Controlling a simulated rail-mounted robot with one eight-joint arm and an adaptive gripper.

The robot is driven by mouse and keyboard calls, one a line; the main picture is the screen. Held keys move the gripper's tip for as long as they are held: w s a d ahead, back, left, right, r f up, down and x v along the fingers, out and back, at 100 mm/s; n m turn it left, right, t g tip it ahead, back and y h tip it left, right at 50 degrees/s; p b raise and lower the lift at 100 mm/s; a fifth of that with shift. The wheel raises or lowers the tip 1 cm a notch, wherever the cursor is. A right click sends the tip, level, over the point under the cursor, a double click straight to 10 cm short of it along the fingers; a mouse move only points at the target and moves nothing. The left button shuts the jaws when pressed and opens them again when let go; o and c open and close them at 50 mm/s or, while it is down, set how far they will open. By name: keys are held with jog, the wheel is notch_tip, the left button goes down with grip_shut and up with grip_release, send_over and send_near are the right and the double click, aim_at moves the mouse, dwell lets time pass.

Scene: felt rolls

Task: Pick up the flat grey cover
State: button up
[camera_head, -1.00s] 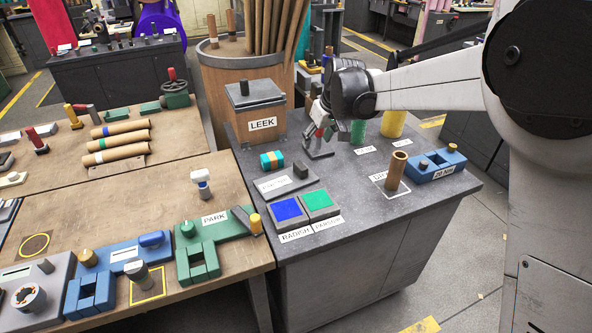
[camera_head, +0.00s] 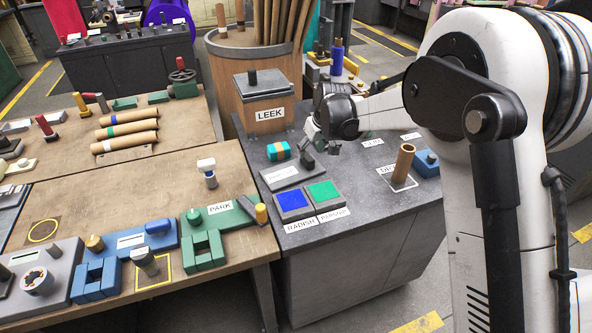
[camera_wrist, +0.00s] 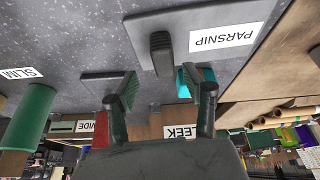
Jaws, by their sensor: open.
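The flat grey cover (camera_head: 284,177) lies on the dark grey bench top, with an upright dark knob and a white label on it. In the wrist view the cover (camera_wrist: 105,61) is upside down, with its knob (camera_wrist: 161,52) and the label PARSNIP. My gripper (camera_head: 309,150) is above the cover's knob end in the head view. In the wrist view my gripper (camera_wrist: 161,92) has its fingers apart, with nothing between them. The knob shows beyond the gap between the fingertips, apart from them. My wrist hides part of the bench behind it in the head view.
A teal and orange block (camera_head: 278,151) lies close behind the cover. The LEEK box (camera_head: 268,113) stands at the back. Blue (camera_head: 291,199) and green (camera_head: 323,192) tiles lie in front. A brown tube (camera_head: 403,164) stands at the right. The bench's front right is clear.

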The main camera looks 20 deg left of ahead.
aim_at(308, 156)
jog(key=x, duration=0.4)
jog(key=shift+s+a+f, duration=0.1)
jog(key=shift+s+f, duration=0.2)
jog(key=shift+f, duration=0.05)
grip_shut()
